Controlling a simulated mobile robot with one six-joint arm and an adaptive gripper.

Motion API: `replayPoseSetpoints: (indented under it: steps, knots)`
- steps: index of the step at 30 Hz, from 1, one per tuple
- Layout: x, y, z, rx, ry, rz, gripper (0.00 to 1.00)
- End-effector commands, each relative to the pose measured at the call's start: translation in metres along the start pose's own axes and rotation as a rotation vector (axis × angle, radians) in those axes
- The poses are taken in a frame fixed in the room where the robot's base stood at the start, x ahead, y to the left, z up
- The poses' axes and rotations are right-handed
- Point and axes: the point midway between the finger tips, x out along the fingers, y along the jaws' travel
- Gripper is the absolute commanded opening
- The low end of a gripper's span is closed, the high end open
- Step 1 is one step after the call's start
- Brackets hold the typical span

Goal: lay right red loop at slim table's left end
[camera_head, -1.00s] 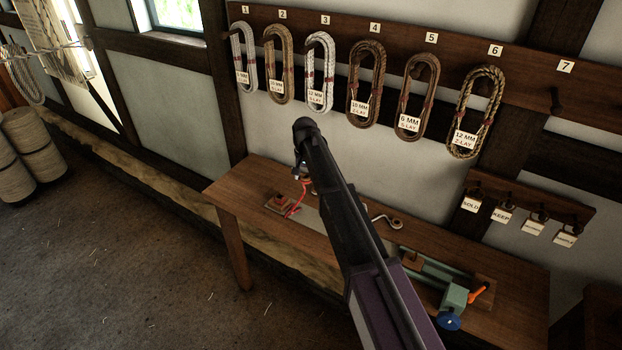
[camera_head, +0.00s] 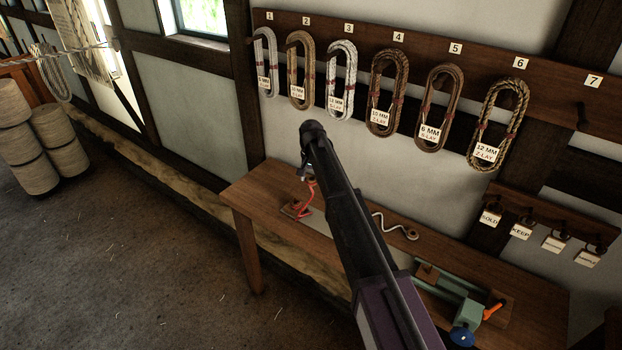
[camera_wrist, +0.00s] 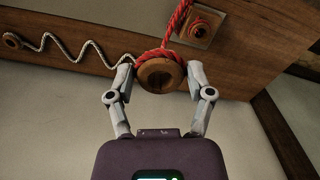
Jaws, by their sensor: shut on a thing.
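My gripper (camera_wrist: 160,71) is shut on a round wooden thimble with a red rope loop (camera_wrist: 148,57) wrapped around it. The red rope runs from the loop to a square wooden block (camera_wrist: 212,24) with a round, red-wrapped fitting. In the head view my gripper (camera_head: 306,174) is over the slim table (camera_head: 240,195), near its left end. The red rope (camera_head: 309,193) slants down from it to the block (camera_head: 291,210) on the table's left part. My arm hides part of the tabletop.
A grey-white rope with an end ring (camera_head: 410,233) lies wavy on the table. A green vise-like tool (camera_head: 466,309) with an orange handle stands at the right end. Rope coils (camera_head: 388,92) hang on a numbered rack behind. Tagged hooks (camera_head: 520,228) are at right.

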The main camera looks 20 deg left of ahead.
Motion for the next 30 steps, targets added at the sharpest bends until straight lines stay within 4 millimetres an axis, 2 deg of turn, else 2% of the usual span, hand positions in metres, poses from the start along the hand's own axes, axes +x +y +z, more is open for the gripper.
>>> replayPoseSetpoints:
  steps: [5,30]
  knots:
    - [0.000,-0.009,-0.003,-0.001,0.000,0.000,0.41]
    - [0.000,-0.077,-0.022,-0.001,0.000,0.000,0.41]
